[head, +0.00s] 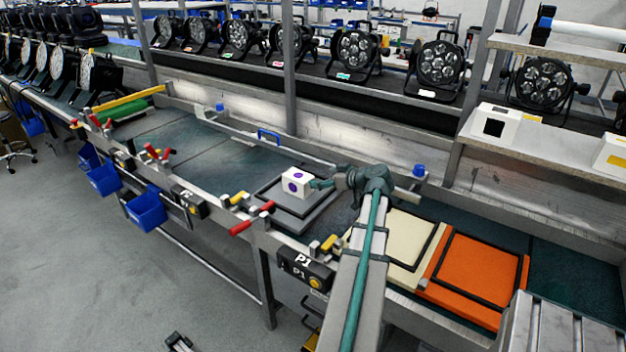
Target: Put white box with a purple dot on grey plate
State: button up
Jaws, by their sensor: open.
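The white box with purple dots (296,182) is at the grey plate (296,222), over its back part. It looks upright and appears to rest on the plate, though a small gap under it cannot be ruled out. My gripper (319,184) is open, just right of the box and close against its right side. Whether the fingers touch the box cannot be told at this size. My arm comes in from the lower right and hides some of the bench right of the plate.
A cream plate (398,236) and an orange plate (470,270) lie right of my arm. A green plate (124,108) lies far left. Another white box (495,127) with a black square stands on the right shelf. Par cans (355,51) line the back shelf. The bench left of the grey plate is clear.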

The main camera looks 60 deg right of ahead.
jog(key=v, duration=0.3)
jog(key=shift+s+r, duration=0.15)
dwell(0.3)
